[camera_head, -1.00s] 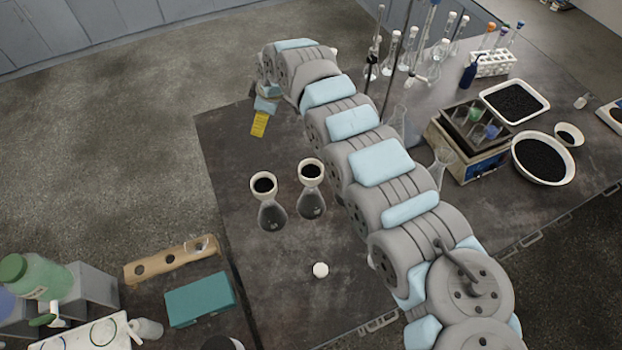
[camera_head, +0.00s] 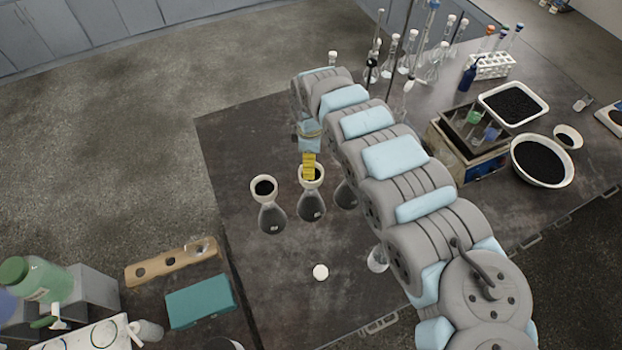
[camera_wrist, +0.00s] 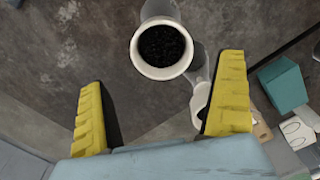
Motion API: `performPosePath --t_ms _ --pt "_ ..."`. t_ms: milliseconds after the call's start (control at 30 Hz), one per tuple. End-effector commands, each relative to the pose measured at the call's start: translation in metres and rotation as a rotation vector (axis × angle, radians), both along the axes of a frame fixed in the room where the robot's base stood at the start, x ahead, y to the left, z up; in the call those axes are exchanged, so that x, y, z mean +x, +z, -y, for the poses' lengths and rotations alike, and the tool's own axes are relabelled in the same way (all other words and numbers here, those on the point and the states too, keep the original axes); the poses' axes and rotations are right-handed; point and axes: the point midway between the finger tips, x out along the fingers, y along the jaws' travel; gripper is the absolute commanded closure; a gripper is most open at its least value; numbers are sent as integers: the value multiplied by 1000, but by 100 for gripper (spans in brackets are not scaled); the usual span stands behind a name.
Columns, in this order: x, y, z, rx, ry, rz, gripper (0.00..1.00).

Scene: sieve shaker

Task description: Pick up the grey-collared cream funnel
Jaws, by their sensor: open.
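In the head view, a cream funnel (camera_head: 312,183) sits on a conical flask (camera_head: 311,207). My gripper (camera_head: 309,168), with yellow fingers, is over it and partly covers its rim. In the wrist view, my gripper (camera_wrist: 160,90) is open and empty. A cream funnel (camera_wrist: 162,48) holding black grains lies ahead of the fingertips, between their lines. A second cream funnel (camera_head: 264,187) stands on a flask to the left in the head view. In the wrist view, another cream rim (camera_wrist: 197,104) is partly hidden by the right finger. I cannot make out any grey collar.
A third flask (camera_head: 346,194) is partly hidden by my arm. A white round cap (camera_head: 320,272) lies on the dark table (camera_head: 235,135). A teal box (camera_head: 200,302) and a wooden rack (camera_head: 170,261) are at lower left. Tall glassware stands at the back.

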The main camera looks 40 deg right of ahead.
Motion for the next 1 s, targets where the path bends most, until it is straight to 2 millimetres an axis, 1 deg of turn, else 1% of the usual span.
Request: performPosePath --t_ms 100,233,333,633,900,1000 --pt "0 -16 -2 1 2 -1 0" --pt "1 -29 -1 2 0 1 0" --pt "1 -36 -1 1 1 2 0" --pt "-1 -46 0 1 -1 2 0" --pt "-4 -70 -2 1 0 2 0" --pt "-3 -79 -2 0 1 4 0"
